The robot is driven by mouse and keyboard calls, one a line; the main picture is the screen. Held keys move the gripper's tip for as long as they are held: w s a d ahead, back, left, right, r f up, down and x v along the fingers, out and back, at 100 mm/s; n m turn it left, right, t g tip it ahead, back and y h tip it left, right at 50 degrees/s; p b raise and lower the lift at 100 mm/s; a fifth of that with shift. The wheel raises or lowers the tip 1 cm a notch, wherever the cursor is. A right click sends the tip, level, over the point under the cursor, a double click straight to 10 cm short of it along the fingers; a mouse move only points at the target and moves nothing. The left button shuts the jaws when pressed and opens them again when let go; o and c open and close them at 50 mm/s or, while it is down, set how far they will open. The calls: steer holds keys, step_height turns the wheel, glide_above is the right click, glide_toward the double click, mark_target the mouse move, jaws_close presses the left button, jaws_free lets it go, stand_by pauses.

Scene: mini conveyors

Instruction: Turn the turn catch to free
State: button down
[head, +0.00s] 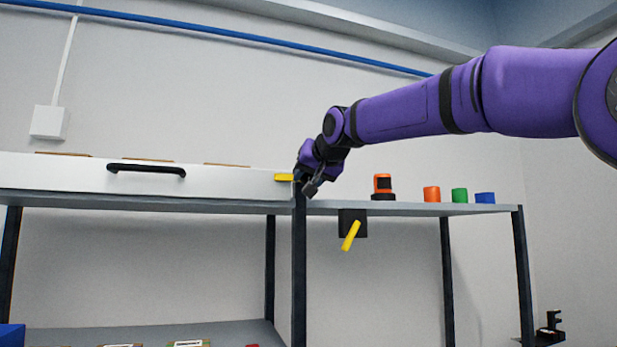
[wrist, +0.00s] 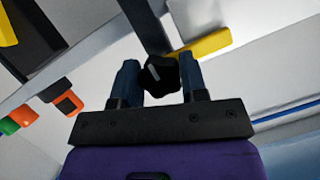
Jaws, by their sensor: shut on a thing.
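The turn catch shows in the wrist view as a black knob (wrist: 160,74) with a pale mark line, and a yellow bar (wrist: 207,45) lies behind it. In the head view the yellow bar (head: 284,177) lies level across the right end of the long white panel (head: 230,181). My gripper (head: 307,184) is at the bar's right end, by the top of the dark post. In the wrist view my gripper (wrist: 161,80) has one finger on each side of the knob and is shut on it. The knob is hidden behind my gripper in the head view.
A black box with a tilted yellow lever (head: 351,235) hangs under the shelf edge. An orange-and-black button unit (head: 383,187) and orange (head: 431,194), green (head: 460,195) and blue (head: 485,198) pieces stand on the shelf. The white panel bears a black handle (head: 147,169).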

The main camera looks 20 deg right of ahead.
steer(key=n+h, duration=0.2)
steer(key=shift+n, duration=0.4)
steer(key=n+h, duration=0.2)
steer(key=n, duration=0.1)
steer(key=n+h, duration=0.2)
steer(key=n, duration=0.1)
steer(key=shift+t, duration=0.4)
steer(key=shift+a+n+t+h, duration=0.1)
steer(key=shift+n+t+h, duration=0.3)
steer(key=shift+n, duration=0.9)
steer(key=shift+h, duration=0.3)
steer(key=c, duration=0.6)
jaws_free()
steer(key=shift+c, duration=0.2)
